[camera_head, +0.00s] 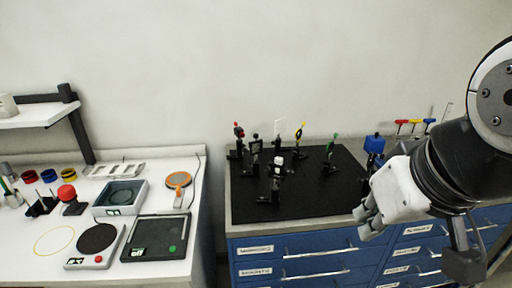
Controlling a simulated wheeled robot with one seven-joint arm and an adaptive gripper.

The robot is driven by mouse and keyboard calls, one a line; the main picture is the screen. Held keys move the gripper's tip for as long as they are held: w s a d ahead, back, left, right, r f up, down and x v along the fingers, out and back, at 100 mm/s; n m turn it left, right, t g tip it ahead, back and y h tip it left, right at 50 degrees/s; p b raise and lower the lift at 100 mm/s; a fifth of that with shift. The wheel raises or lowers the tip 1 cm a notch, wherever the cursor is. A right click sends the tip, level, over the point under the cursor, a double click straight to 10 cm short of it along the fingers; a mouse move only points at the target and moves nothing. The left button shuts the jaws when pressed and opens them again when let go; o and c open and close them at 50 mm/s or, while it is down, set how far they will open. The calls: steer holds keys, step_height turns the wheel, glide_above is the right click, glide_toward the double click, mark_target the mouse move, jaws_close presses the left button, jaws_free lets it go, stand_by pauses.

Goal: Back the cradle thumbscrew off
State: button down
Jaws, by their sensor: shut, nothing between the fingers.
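My gripper (363,222) is at the right, at the front right corner of the black optics board (310,205), with its fingers pointing left and shut on nothing. Several small mounts stand on the board. One has a red top (238,130), one a yellow part (299,134), one a green top (333,142), and one near the middle a white top (278,160). A blue block (374,144) on a dark stand is at the board's right edge, just behind my gripper. The cradle and its thumbscrew are too small to tell apart here.
Blue drawers (300,262) with silver handles are under the board. Red, yellow and blue-handled tools (414,122) stand at the back right. A white bench (50,265) at left holds a balance, trays and an orange-rimmed disc (178,180). A gap separates the benches.

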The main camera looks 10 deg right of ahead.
steer(key=shift+s, duration=0.15)
steer(key=c, duration=1.9)
jaws_free()
steer(key=o, duration=0.3)
steer(key=shift+f+m, duration=0.3)
steer(key=shift+f, duration=0.05)
steer(key=m+t+y+b, duration=0.4)
steer(key=m+y+b, duration=0.8)
steer(key=m, duration=2)
glide_toward(291, 172)
steer(key=w+a+f+y+p, duration=0.1)
steer(key=w+a, duration=0.1)
steer(key=w+a+f+y+p, duration=0.1)
steer(key=w+a+p, duration=0.1)
steer(key=w+a+y+p, duration=0.1)
steer(key=a, duration=0.1)
steer(key=shift+w+f, duration=0.4)
